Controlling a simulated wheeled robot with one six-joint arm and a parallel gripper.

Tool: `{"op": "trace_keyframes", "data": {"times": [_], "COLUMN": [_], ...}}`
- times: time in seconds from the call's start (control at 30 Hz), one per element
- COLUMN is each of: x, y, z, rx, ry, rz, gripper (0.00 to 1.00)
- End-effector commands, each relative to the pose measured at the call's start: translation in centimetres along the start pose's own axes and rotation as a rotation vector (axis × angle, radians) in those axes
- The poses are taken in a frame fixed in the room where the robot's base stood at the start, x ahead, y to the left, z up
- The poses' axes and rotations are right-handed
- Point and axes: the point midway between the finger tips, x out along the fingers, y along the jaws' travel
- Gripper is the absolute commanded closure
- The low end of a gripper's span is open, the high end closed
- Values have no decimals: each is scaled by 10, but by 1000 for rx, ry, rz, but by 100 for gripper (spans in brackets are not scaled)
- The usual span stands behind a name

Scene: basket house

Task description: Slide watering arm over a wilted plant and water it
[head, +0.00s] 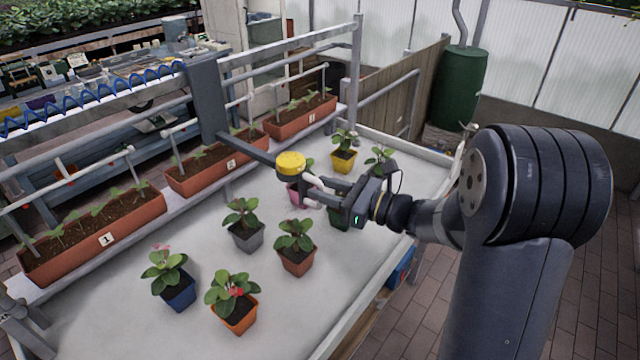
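The watering arm (245,147) is a grey bar reaching over the white table from a grey upright on the rail. It ends in a round yellow head (290,162). My gripper (308,190) is just below and right of the yellow head, over a pink pot (297,196) that it partly hides. Whether the fingers touch the head or hold anything is unclear. Other potted plants stand upright: grey pot (246,237), red-brown pot (297,262), blue pot (179,292), orange pot (235,318), yellow pot (343,160) and a partly hidden dark green pot (341,218). I cannot tell which plant is wilted.
The white table (130,330) has a raised edge. Numbered terracotta planters (95,238) line its far left side below metal rails. A green barrel (458,88) stands at the back right. Brick floor (600,300) is open on the right.

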Motion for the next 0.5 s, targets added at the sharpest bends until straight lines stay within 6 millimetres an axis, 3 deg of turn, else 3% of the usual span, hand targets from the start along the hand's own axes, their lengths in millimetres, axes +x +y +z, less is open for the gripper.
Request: {"op": "trace_keyframes", "data": {"times": [0.17, 0.43, 0.5], "x": [13, 14, 14], "y": [0, 0, 0], "z": [1, 0, 0], "rx": [-1, -1, -1], "ry": [0, 0, 0], "rz": [1, -1, 0], "gripper": [67, 67, 71]}}
